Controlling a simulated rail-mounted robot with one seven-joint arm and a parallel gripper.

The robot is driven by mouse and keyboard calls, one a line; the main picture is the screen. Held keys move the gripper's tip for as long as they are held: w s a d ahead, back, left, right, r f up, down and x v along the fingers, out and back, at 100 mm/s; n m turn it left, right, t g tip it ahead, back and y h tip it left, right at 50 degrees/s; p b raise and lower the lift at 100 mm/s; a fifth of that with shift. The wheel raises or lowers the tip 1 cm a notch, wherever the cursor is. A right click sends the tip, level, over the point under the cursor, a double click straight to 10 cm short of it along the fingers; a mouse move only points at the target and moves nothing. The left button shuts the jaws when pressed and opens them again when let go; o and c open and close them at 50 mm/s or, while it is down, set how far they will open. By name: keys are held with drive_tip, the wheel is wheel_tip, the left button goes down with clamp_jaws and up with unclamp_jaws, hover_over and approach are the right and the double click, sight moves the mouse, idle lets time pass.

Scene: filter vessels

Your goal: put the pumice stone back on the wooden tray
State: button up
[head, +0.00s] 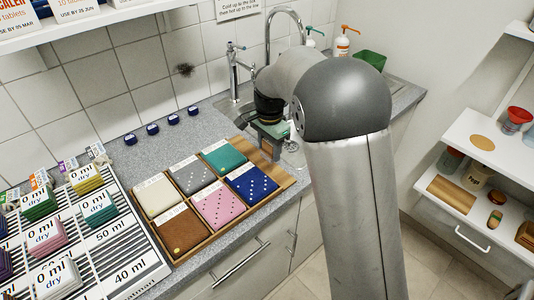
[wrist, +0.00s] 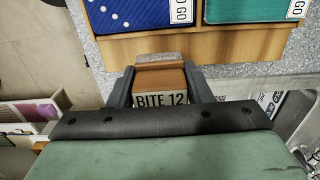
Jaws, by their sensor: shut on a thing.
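My gripper (head: 268,143) is partly hidden behind my arm in the head view, over the counter by the sink. In the wrist view my gripper (wrist: 160,82) is shut on a small brown block (wrist: 160,76) with a paler end. A label reading "BITE 12" shows on the near side between the fingers. I cannot tell whether this block is the pumice stone; no other pumice stone is clear. The wooden tray (head: 276,170) lies on the counter, with a bare slatted strip at its right end. Its wooden edge (wrist: 190,47) is just beyond the fingertips in the wrist view.
The tray holds several cloths, including a blue dotted one (head: 252,186) and a green one (head: 223,157). A rack of labelled pads (head: 120,235) is at the left. A wooden board (head: 450,194) lies on the right shelf.

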sight(267, 157)
drive_tip(key=shift+w+a+f, duration=0.25)
drive_tip(key=shift+w+f, duration=0.05)
drive_tip(key=shift+f, duration=0.15)
drive_tip(key=shift+w+a+f, duration=0.1)
drive_tip(key=shift+f, duration=1.65)
drive_tip(key=shift+f, duration=0.1)
drive_tip(key=o, duration=0.9)
wheel_tip(267, 157, up, 11)
drive_tip(key=shift+f, duration=0.15)
drive_tip(key=shift+r+b, duration=0.3)
drive_tip(key=shift+r, duration=0.55)
